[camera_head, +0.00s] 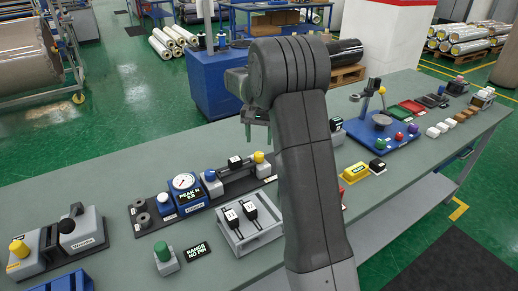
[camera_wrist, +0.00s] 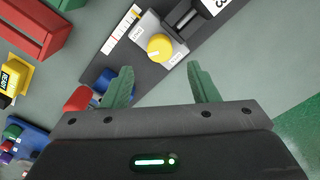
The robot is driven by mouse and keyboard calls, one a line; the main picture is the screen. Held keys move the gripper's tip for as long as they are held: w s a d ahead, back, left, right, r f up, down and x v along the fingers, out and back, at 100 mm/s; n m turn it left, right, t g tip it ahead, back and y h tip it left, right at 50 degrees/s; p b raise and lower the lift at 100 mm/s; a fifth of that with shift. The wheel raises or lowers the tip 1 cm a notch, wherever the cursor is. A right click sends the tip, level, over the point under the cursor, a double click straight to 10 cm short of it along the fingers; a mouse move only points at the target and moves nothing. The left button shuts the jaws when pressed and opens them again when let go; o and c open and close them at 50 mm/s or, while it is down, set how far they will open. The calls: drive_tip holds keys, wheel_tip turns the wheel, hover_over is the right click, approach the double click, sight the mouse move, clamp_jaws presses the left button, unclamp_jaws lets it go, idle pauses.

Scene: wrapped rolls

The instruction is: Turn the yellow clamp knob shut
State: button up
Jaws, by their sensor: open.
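The yellow clamp knob (camera_wrist: 160,47) is round with a pale pointer line. It sits on a grey block (camera_wrist: 150,24) with small white labels on either side. In the head view the knob (camera_head: 259,157) stands at the right end of the dark gauge fixture (camera_head: 150,213). My gripper (camera_wrist: 160,85) is open and empty, with green fingers spread wide. In the wrist view the knob lies beyond the fingertips, roughly midway between them. In the head view my gripper (camera_head: 256,125) is above the knob, apart from it.
A black clamp part (camera_wrist: 200,12) is close beside the knob. A red cylinder (camera_wrist: 78,98) and a blue part show by the left finger. A grey tray with black blocks (camera_head: 250,235) stands in front of the fixture. Another yellow knob (camera_head: 18,248) is at far left.

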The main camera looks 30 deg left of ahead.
sight(259, 153)
wheel_tip(259, 153, up, 8)
drive_tip(key=shift+f, duration=0.1)
idle(0.4)
wheel_tip(259, 153, down, 14)
drive_tip(key=shift+p, duration=0.4)
idle(0.5)
